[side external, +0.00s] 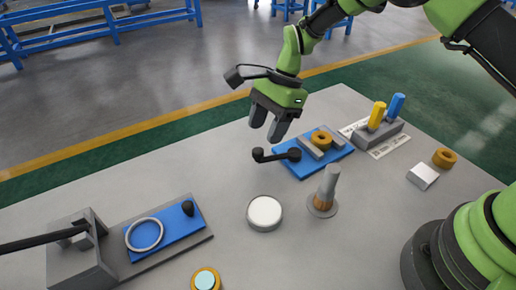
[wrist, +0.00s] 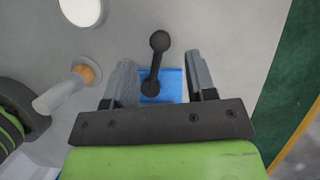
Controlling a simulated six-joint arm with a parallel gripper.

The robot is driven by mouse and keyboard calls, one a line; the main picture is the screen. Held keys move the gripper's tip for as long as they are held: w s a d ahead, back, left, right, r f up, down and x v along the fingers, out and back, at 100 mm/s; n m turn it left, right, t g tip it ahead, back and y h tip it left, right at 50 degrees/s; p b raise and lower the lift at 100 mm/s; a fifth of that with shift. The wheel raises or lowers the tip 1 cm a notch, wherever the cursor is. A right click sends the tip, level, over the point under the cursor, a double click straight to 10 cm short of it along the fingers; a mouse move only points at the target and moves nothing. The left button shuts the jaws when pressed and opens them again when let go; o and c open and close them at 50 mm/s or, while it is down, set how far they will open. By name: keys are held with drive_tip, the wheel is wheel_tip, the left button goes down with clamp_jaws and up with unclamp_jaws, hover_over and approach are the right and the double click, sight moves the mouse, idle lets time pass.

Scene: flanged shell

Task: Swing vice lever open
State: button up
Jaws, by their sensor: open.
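The vice (side external: 334,158) has a blue base and grey jaws, with an orange-brown ring (side external: 321,140) between the jaws. Its black lever (side external: 275,155) sticks out to the left, with a round knob at each end. My gripper (side external: 267,124) is open and empty, pointing down above the lever and apart from it. In the wrist view the lever (wrist: 156,63) appears between the two spread fingers, its far knob beyond the fingertips. Only part of the blue base (wrist: 172,84) shows there; my gripper hides the rest of the vice.
A cylinder on an orange-brown post (side external: 325,192) and a white disc (side external: 265,213) stand in front of the vice. A grey block with yellow and blue pegs (side external: 378,130) is behind it to the right. A fixture with a blue plate (side external: 170,232) lies at left. Table between is clear.

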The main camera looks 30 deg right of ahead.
sight(258, 150)
drive_tip(key=x, duration=0.5)
drive_tip(key=shift+a+f, duration=0.15)
drive_tip(key=shift+f, duration=0.25)
clamp_jaws()
